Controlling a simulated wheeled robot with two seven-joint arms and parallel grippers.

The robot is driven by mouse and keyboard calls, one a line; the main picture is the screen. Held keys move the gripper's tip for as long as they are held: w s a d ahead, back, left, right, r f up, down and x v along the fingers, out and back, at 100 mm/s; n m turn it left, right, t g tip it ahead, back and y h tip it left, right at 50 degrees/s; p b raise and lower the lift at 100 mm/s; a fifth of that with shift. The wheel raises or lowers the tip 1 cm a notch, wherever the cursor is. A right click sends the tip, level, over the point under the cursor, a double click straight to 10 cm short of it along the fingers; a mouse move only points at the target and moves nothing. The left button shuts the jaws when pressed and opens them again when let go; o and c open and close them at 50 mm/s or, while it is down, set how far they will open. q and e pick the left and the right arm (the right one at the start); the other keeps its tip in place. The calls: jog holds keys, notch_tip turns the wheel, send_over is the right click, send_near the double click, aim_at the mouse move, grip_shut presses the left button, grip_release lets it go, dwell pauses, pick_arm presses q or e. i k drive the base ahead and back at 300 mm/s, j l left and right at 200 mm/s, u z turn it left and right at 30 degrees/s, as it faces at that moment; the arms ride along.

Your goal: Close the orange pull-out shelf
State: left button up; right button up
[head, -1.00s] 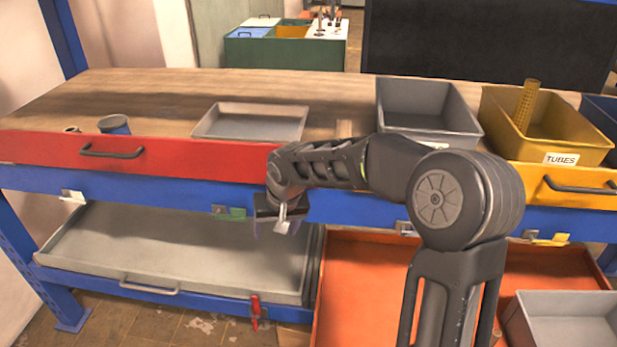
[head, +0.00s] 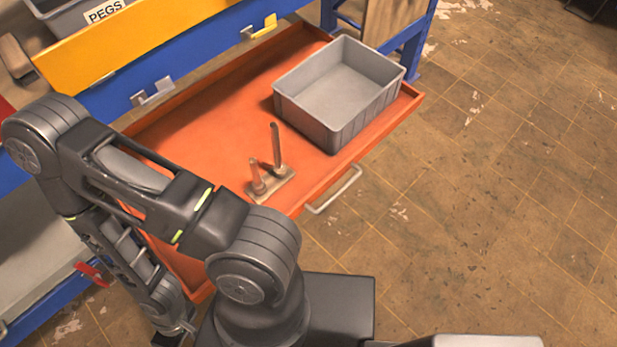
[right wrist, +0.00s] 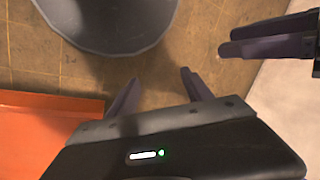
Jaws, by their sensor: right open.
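The orange pull-out shelf (head: 215,112) is pulled out from under the bench in the head view. Its pale bar handle (head: 333,190) is on the front edge, with nothing on it. My right arm crosses the lower left of this view and bends down. Its gripper (head: 174,336) shows only partly at the bottom edge, below the shelf's left end. In the right wrist view the right gripper (right wrist: 160,76) is open and empty above the floor. An orange panel (right wrist: 45,125) is to its left. Dark fingers (right wrist: 270,38), apparently my left gripper's, show at upper right.
The tiled floor (head: 480,190) in front and to the right is clear.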

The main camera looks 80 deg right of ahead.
aim_at(211, 129)
jog(key=i+l, duration=0.4)
jog(key=l+z, duration=0.1)
jog(key=z, duration=3.5)
